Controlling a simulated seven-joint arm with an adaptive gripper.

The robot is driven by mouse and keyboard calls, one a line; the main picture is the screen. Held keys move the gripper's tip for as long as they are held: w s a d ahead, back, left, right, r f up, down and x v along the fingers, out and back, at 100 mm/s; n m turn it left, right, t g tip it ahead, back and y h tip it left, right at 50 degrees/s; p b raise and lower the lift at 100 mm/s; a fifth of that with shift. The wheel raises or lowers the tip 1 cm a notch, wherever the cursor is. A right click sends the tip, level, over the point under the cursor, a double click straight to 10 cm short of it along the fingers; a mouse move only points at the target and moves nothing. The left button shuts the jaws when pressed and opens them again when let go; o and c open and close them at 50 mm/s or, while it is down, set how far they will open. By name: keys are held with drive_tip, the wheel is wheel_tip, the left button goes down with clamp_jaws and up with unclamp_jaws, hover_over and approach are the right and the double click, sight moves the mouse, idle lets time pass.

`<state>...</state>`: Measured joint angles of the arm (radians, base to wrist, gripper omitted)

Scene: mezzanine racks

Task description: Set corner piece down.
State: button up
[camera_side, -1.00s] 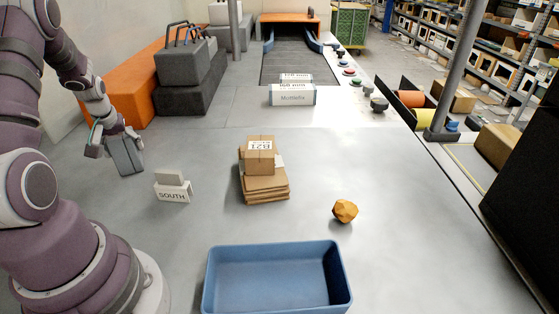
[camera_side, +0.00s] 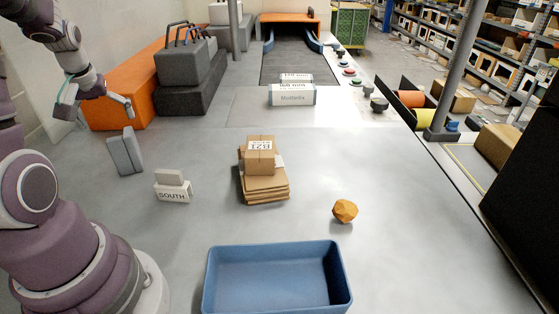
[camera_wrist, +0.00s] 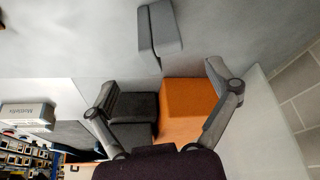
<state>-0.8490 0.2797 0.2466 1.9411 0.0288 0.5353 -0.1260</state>
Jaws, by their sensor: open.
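The grey corner piece (camera_side: 125,152) stands on the grey table at the left, apart from my gripper. In the wrist view the grey piece (camera_wrist: 160,32) lies beyond the fingertips, with a seam or step down its length. My gripper (camera_side: 97,108) is open and empty above and behind the piece in the side view. Its two fingers are spread wide in the wrist view (camera_wrist: 161,73), with nothing between them.
A white SOUTH block (camera_side: 173,188) stands right of the piece. Stacked cardboard (camera_side: 265,185), an orange faceted lump (camera_side: 345,211) and a blue bin (camera_side: 278,249) are farther right and nearer. Dark grey blocks (camera_side: 184,95) and an orange block (camera_side: 118,112) stand behind.

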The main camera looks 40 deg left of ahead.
drive_tip(key=w+d+r+m+t+h, duration=0.1)
drive_tip(key=w+d+r+m, duration=0.2)
drive_tip(key=d, duration=0.4)
drive_tip(key=w+d+r+m+t+h, duration=0.1)
drive_tip(key=w+d+r+m+t, duration=0.15)
drive_tip(key=d, duration=0.55)
drive_tip(key=s+d+r+m+h, duration=0.1)
drive_tip(key=s+d+m+h, duration=0.1)
drive_tip(key=d+m, duration=0.6)
drive_tip(key=s+d, duration=0.1)
drive_tip(key=d, duration=0.3)
drive_tip(key=shift+s+d+r, duration=0.2)
drive_tip(key=shift+s, duration=0.05)
